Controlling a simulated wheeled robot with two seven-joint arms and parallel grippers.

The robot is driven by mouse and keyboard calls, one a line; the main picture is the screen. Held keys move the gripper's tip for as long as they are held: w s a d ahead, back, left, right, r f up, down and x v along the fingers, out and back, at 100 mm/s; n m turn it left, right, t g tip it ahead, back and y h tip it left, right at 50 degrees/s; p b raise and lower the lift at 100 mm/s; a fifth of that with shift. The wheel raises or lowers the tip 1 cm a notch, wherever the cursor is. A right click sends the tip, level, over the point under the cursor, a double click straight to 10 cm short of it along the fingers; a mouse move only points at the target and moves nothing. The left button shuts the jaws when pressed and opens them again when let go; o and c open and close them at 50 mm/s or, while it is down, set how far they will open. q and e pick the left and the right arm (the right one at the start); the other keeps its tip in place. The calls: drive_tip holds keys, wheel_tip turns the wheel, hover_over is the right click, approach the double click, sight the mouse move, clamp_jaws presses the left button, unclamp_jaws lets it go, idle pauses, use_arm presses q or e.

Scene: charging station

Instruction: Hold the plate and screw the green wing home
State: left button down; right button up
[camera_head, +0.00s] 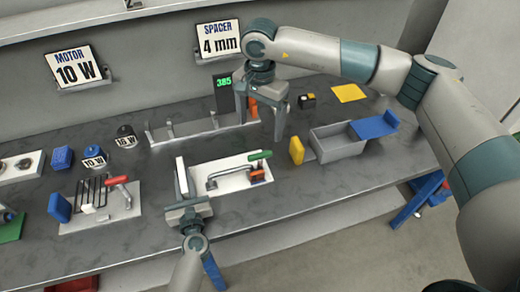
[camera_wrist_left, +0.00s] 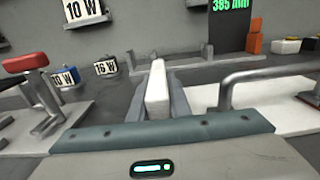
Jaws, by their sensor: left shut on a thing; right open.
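The white plate (camera_head: 228,179) lies on the grey bench and carries a grey bar handle (camera_head: 228,176). My left gripper (camera_head: 184,182) is shut on an upright white block at the plate's left end; the block also shows between the fingers in the left wrist view (camera_wrist_left: 158,92). Whether the block is joined to the plate is unclear. My right gripper (camera_head: 261,130) is open and empty, pointing down above and behind the green wing, apart from it.
A grey rack (camera_head: 195,128) stands behind the plate, by a dark display (camera_head: 223,92) reading 385. To the right are a yellow block (camera_head: 296,149) and a grey bin (camera_head: 338,141). A red-handled fixture (camera_head: 118,181) stands left.

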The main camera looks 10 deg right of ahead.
sight(260, 154)
drive_tip(key=n, duration=1)
drive_tip(key=shift+r, duration=0.3)
drive_tip(key=shift+f, duration=0.1)
wheel_tip(260, 154, down, 12)
drive_tip(key=shift+r, duration=0.1)
idle(0.4)
drive_tip(key=c, duration=1.1)
drive_tip(key=shift+o, duration=0.2)
